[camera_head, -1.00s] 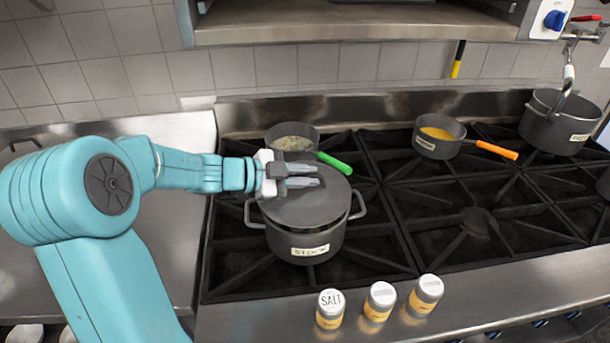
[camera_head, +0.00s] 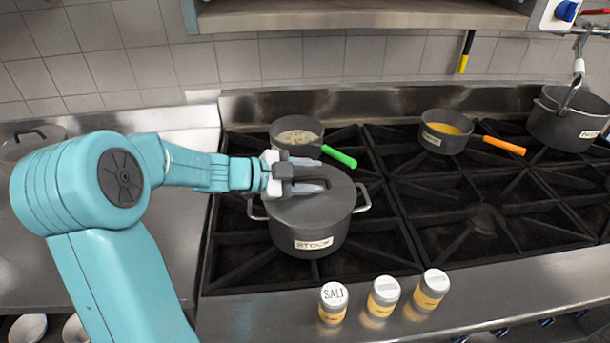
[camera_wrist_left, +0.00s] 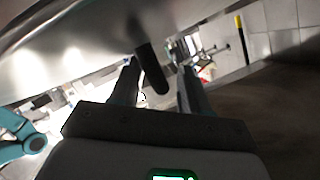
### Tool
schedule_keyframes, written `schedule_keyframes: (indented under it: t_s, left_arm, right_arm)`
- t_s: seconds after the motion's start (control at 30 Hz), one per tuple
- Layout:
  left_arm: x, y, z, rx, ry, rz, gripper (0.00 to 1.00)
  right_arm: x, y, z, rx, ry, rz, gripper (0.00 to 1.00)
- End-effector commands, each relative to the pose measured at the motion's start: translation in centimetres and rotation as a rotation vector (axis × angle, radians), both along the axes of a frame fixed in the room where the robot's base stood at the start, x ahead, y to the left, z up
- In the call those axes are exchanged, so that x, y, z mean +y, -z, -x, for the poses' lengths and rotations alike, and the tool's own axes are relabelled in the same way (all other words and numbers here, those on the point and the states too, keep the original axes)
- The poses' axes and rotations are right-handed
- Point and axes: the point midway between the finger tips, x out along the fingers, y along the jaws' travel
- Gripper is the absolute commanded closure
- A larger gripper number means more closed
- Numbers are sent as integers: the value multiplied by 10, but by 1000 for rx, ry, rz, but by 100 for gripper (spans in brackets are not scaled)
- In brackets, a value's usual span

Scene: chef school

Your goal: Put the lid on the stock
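The stock pot (camera_head: 285,238) is dark grey with two side handles and a stock label, upright on the stove's front left burner. Its grey lid (camera_head: 325,207) lies on the rim and looks flat, with no clear gap at the front. My left gripper (camera_head: 322,176) is over the lid, its two fingers spread apart. In the left wrist view, a dark handle (camera_wrist_left: 150,68) stands between the fingers (camera_wrist_left: 153,78), with space on both sides. The gripper hides the lid's handle in the head view. My right gripper is not in view.
A small pan (camera_head: 297,127) with a green handle stands just behind the stock pot. An orange-handled pan (camera_head: 441,143) and a large pot (camera_head: 560,125) stand back right. A salt shaker (camera_head: 333,302) and two other shakers line the front edge.

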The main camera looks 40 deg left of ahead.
Motion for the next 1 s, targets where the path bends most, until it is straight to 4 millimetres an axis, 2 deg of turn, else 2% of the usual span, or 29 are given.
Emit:
schedule_keyframes:
  t_s: [0.17, 0.5, 0.7, 0.83, 1.0]
  left_arm:
    - [8, -5, 14, -1, -4, -2, 54]
    - [46, -32, 90, -1, -8, -4, 54]
    - [62, -45, 124, 0, -5, -2, 54]
    - [67, -50, 136, -1, -3, 0, 54]
    - [68, -52, 140, -1, 1, 1, 54]
  right_arm:
    - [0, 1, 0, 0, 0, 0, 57]
    - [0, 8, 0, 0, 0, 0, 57]
    - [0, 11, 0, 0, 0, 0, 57]
    - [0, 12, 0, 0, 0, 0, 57]
    - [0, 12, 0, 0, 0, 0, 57]
